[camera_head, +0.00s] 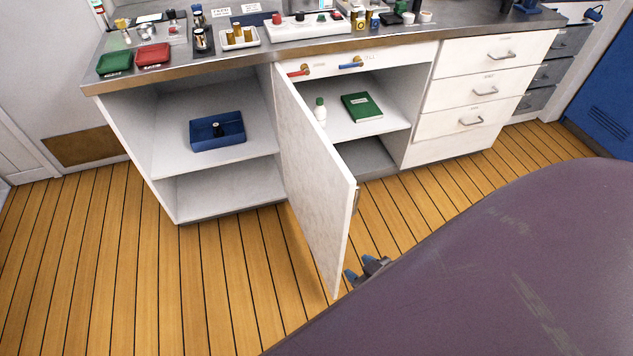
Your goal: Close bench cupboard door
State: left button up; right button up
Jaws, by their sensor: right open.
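The white bench cupboard door (318,185) stands wide open, jutting from the bench front toward me. It stands between two open cupboard spaces, and a small dark fitting (356,200) shows near its free edge. My right gripper (362,270) is open and empty, low down just right of the door's lower free edge. Its blue fingertips point toward the door; I cannot tell whether they touch it. The rest of this gripper is hidden behind my large purple-grey arm link. My left gripper is not in view.
A white bottle (320,112) and green book (362,107) sit on the right shelf; a blue tray (218,131) sits in the left space. Drawers (470,90) stand shut at right. The benchtop (190,62) holds many small items. The wooden floor (240,290) left of the door is clear.

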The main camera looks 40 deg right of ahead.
aim_at(320, 188)
jog(key=l+u, duration=0.1)
jog(key=l, duration=0.3)
jog(key=k+l, duration=0.15)
jog(key=l, duration=0.3)
jog(key=k+l+u, duration=0.15)
jog(key=l, duration=1.2)
jog(key=l+u, duration=0.15)
jog(key=l, duration=0.4)
jog(key=k+l, duration=0.1)
jog(key=l, duration=0.4)
jog(key=l+u, duration=0.15)
jog(key=l, duration=0.35)
jog(key=k+l, duration=0.15)
jog(key=l, duration=0.35)
jog(key=k+l+u, duration=0.15)
jog(key=l, duration=0.9)
jog(key=k+u, duration=0.05)
